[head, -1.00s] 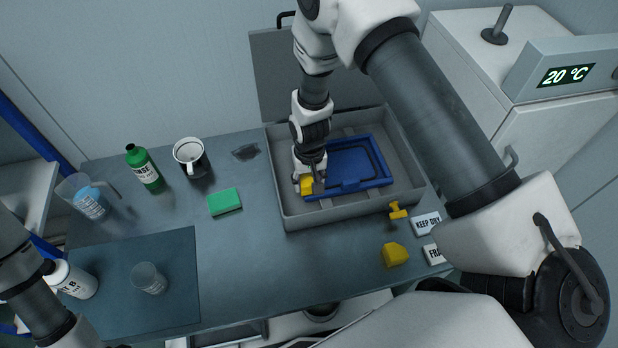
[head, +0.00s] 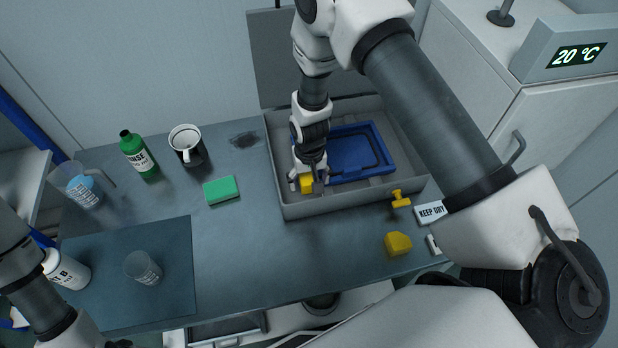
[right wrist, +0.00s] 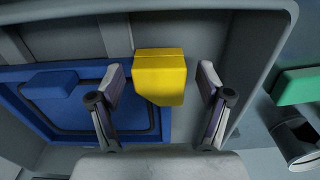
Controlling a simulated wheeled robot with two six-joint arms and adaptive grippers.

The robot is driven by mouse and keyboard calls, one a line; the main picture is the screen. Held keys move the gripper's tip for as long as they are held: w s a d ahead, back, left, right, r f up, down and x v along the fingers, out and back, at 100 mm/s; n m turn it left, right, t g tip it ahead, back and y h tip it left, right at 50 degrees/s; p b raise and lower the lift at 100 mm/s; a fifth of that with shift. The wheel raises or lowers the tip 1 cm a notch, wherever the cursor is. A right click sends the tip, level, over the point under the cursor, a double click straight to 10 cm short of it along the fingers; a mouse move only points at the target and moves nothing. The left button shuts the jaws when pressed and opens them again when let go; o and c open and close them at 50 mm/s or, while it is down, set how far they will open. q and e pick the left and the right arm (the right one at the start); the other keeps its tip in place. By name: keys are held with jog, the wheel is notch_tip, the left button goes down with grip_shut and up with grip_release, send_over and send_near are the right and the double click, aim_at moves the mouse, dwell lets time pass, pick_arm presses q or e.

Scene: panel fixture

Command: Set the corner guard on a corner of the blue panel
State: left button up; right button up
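The blue panel (head: 350,150) lies flat inside a grey open case (head: 345,203); it also shows in the right wrist view (right wrist: 150,120). The yellow corner guard (head: 307,185) is at the panel's near left corner and hides it. In the right wrist view the guard (right wrist: 160,75) stands between the two fingers of my right gripper (right wrist: 160,98), with a gap on each side. My right gripper is open around the guard. Whether the guard is fully seated on the panel I cannot tell. My left gripper is out of view; only its arm shows at lower left.
The case walls and raised lid (head: 300,55) surround the panel. A yellow block (head: 397,244), a yellow T-shaped piece (head: 400,199) and a label block (head: 430,212) lie right. A green sponge (head: 221,190), mug (head: 187,147) and green bottle (head: 138,155) stand left.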

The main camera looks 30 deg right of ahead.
notch_tip(320, 180, up, 12)
dwell(0.6)
jog(key=shift+f, duration=0.1)
